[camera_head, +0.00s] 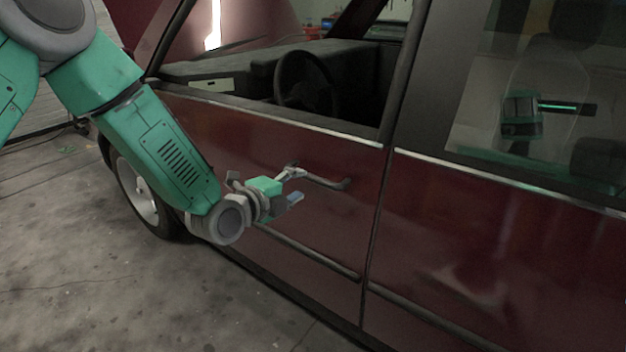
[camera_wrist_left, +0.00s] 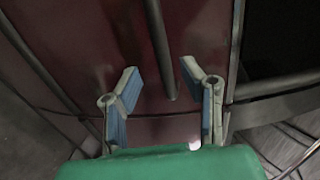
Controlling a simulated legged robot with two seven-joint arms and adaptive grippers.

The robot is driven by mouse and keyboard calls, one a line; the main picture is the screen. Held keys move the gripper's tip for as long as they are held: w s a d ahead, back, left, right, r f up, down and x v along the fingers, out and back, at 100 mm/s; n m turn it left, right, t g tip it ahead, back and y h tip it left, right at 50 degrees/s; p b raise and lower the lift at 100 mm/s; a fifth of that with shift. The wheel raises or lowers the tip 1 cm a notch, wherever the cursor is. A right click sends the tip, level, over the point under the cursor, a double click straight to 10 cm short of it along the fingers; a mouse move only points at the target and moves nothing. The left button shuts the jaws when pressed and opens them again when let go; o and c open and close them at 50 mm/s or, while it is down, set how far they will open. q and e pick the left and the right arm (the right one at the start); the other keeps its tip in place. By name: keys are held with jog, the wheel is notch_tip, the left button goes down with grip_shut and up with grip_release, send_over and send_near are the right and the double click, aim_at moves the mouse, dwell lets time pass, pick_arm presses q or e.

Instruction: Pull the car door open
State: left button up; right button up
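The dark red front car door (camera_head: 300,145) is closed flush with the car body. Its dark bar-shaped handle (camera_head: 328,183) sits on the outer panel below the window, near the door's rear edge. My left gripper (camera_head: 294,184) is at the front end of this handle. In the left wrist view, the left gripper (camera_wrist_left: 158,84) is open, its blue-padded fingers spread apart. The handle (camera_wrist_left: 161,45) shows between and ahead of the fingertips, with gaps on both sides. Whether any finger touches the handle cannot be told. My right gripper is not in view.
The front window opening shows a steering wheel (camera_head: 306,82) inside. The rear door (camera_head: 490,250) lies to the right past the door seam. A front wheel (camera_head: 137,192) stands at left. Bare concrete floor (camera_head: 90,270) is clear at lower left.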

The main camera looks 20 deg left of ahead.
aim_at(311, 180)
pick_arm(q)
jog(key=x, duration=0.4)
jog(key=shift+w+d, duration=0.15)
jog(key=shift+d, duration=0.2)
jog(key=shift+w+d+f, duration=0.15)
jog(key=shift+w+d, duration=0.05)
jog(key=shift+w, duration=0.45)
jog(key=shift+a, duration=0.1)
jog(key=shift+a, duration=0.1)
jog(key=shift+c, duration=1.3)
grip_shut()
